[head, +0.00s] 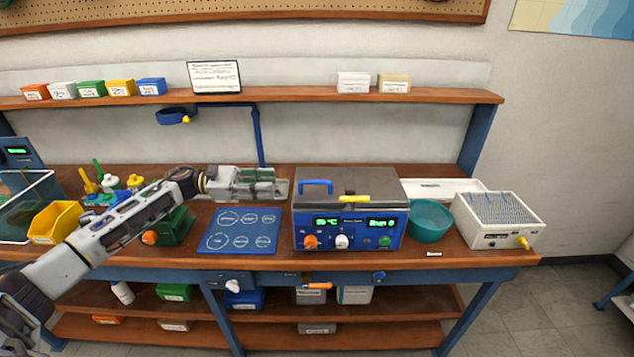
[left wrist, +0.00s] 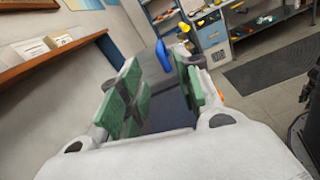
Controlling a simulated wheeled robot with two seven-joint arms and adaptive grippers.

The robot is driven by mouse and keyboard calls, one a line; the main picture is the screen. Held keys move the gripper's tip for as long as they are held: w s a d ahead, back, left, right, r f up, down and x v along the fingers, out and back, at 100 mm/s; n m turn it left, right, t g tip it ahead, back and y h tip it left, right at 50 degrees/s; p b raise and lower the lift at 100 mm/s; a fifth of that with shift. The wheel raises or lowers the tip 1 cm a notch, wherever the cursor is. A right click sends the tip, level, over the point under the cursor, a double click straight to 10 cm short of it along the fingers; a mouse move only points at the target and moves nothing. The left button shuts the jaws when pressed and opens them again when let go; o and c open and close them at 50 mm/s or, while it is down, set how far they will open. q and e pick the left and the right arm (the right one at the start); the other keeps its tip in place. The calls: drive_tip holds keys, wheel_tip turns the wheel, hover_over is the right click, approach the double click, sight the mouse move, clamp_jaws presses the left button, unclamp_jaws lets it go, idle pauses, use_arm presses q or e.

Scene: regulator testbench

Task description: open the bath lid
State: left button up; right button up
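The bath (head: 350,232) is a box with a blue front panel, displays and knobs, standing on the bench. Its grey lid (head: 372,184) lies shut on top, with a blue handle (head: 316,184) at its left side and a yellow piece at the front edge. My left gripper (head: 272,182) is just left of the bath at about lid height, pointing right toward the handle. In the left wrist view its green-padded fingers (left wrist: 158,88) are apart with nothing between them. The blue handle (left wrist: 163,56) shows beyond the fingertips, not touched. My right gripper is in neither view.
A blue mat (head: 240,230) with printed circles lies left of the bath. A teal bowl (head: 429,221) and a white box with a gridded top (head: 498,221) stand to its right. A shelf (head: 290,97) runs above the bench. A green block (head: 178,228) sits below my left arm.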

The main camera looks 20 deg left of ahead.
sight(309, 182)
use_arm(q)
drive_tip(key=p+x, duration=0.2)
drive_tip(key=x, duration=0.5)
drive_tip(key=shift+w+d, duration=0.15)
drive_tip(key=shift+d, duration=0.2)
drive_tip(key=p+x, duration=0.1)
drive_tip(key=x, duration=0.3)
drive_tip(key=shift+d, duration=0.1)
drive_tip(key=shift+w+d+p, duration=0.2)
drive_tip(key=shift+d+p, duration=0.15)
drive_tip(key=shift+d, duration=0.3)
drive_tip(key=shift+w+d, duration=0.1)
drive_tip(key=shift+d, duration=0.15)
clamp_jaws()
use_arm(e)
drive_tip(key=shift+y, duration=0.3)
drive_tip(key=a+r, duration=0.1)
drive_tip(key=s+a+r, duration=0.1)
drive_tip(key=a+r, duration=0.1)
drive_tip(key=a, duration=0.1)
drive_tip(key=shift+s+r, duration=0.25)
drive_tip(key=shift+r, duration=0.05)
use_arm(q)
drive_tip(key=shift+f, duration=0.1)
